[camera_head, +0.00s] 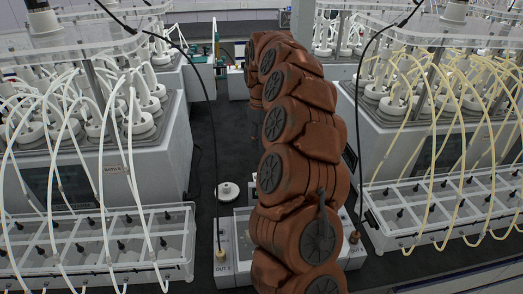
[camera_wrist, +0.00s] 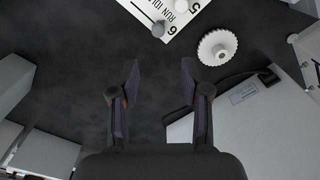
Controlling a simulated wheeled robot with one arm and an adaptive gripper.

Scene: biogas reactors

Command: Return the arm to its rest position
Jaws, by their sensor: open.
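My arm (camera_head: 298,150), reddish brown with dark round joint caps, rises through the middle of the head view and curves away toward the back. Its gripper end is hidden there behind the arm itself. In the wrist view my gripper (camera_wrist: 158,85) has its two dark fingers spread wide apart. Nothing is between the fingers, only the dark bench top (camera_wrist: 85,55) beyond them.
Reactor units with white tubes (camera_head: 90,130) stand left, and others with yellowish tubes (camera_head: 440,130) stand right. Clear racks (camera_head: 100,245) line the front. In the wrist view a white knobbed disc (camera_wrist: 217,47), a printed card (camera_wrist: 172,14) and a pale box (camera_wrist: 255,125) lie near the fingers.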

